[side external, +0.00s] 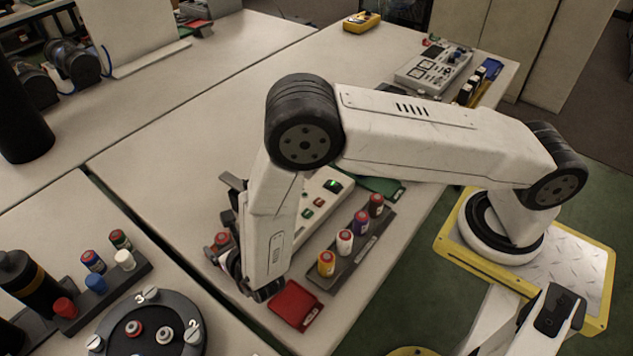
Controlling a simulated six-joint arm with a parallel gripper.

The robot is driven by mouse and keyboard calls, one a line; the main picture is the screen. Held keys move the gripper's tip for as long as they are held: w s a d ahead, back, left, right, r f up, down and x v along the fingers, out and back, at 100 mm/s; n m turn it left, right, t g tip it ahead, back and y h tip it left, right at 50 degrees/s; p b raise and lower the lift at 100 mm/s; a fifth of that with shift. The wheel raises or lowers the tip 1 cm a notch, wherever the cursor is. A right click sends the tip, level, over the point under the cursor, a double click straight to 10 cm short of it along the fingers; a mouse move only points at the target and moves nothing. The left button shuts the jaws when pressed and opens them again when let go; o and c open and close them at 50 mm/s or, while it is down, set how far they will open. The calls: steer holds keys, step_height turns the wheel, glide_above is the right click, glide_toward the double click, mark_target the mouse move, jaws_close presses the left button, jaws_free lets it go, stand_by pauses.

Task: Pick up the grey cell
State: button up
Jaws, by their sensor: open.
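No cell is plainly grey from here. A pale, whitish-grey cell (345,242) with a red top stands upright in the dark rack (352,262), between a yellow cell (326,263) and a blue cell (361,222). A dark red cell (376,205) stands at the rack's far end. Another pale cell (164,334) is in the round dark fixture (120,322). My gripper (226,262) is low over the table, left of the rack and mostly hidden behind my wrist. It is open. A red-topped item (217,243) shows close beside it, partly hidden.
A red tray (295,304) lies in front of the rack. A panel with a green-lit switch (332,185) stands behind my wrist. A second rack (100,296) with several cells is at lower left. A device (433,68) stands at the back right.

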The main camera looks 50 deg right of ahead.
jaws_close()
steer(key=shift+r, duration=0.15)
stand_by(0.4)
steer(key=shift+r, duration=0.7)
steer(key=s+d+r, duration=0.5)
steer(key=s+r, duration=0.6)
steer(key=s, duration=0.2)
steer(key=shift+d+r, duration=0.15)
steer(key=shift+r, duration=0.05)
